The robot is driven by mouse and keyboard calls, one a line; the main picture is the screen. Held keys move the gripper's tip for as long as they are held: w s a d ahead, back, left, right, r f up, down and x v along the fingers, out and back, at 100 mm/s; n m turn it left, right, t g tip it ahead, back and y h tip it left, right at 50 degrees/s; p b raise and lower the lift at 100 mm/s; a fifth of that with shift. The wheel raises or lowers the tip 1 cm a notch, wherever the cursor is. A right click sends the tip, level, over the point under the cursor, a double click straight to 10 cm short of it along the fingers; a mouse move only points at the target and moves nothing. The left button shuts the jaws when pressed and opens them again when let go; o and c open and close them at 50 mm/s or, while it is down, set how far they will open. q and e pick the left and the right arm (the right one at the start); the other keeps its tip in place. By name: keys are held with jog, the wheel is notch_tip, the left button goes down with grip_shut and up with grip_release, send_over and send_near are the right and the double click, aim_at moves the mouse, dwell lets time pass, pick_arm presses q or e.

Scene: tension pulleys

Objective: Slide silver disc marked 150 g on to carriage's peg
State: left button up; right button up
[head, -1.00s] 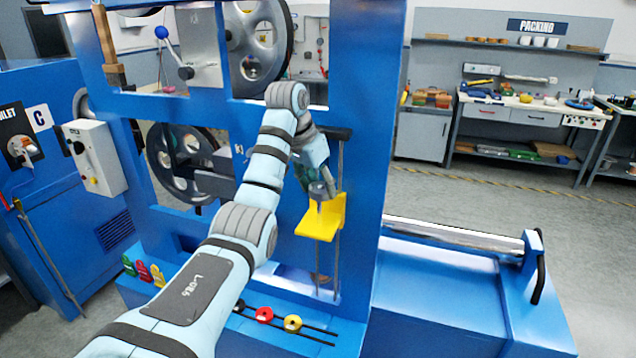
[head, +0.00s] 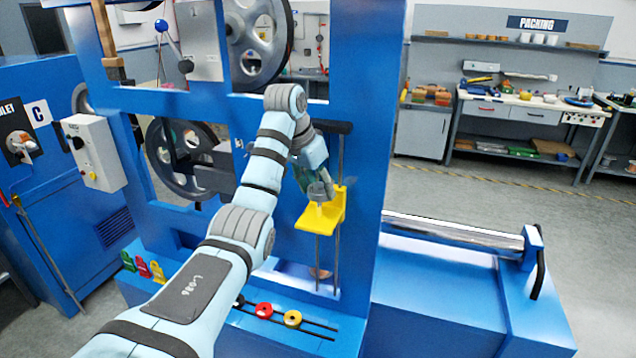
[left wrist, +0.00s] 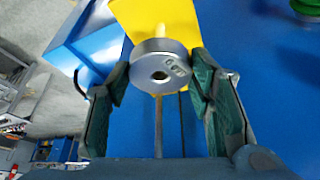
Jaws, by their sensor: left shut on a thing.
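My left gripper (head: 319,191) is shut on the silver disc (left wrist: 147,52), gripping its rim from both sides with green-lined fingers in the left wrist view. The disc's dark centre hole faces the camera and looks empty; its stamped marking is hard to read. The yellow carriage (head: 312,222) is just under and beyond the gripper, on upright rods. Its pale peg (left wrist: 162,30) shows just above the disc's edge in the left wrist view. I cannot tell whether disc and peg touch. My right gripper is not in view.
Black, red (head: 264,311) and yellow (head: 292,319) discs sit on a dark rail below the carriage. Green, red and yellow tags (head: 143,265) stand to their left. The blue frame (head: 357,150) rises close right of the carriage. A silver roller (head: 455,233) lies further right.

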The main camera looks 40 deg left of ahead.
aim_at(317, 200)
pick_arm(q)
jog(key=shift+f, duration=0.6)
dwell(0.6)
jog(key=shift+s+f, duration=0.1)
jog(key=shift+f, duration=1.4)
jog(key=shift+p, duration=0.55)
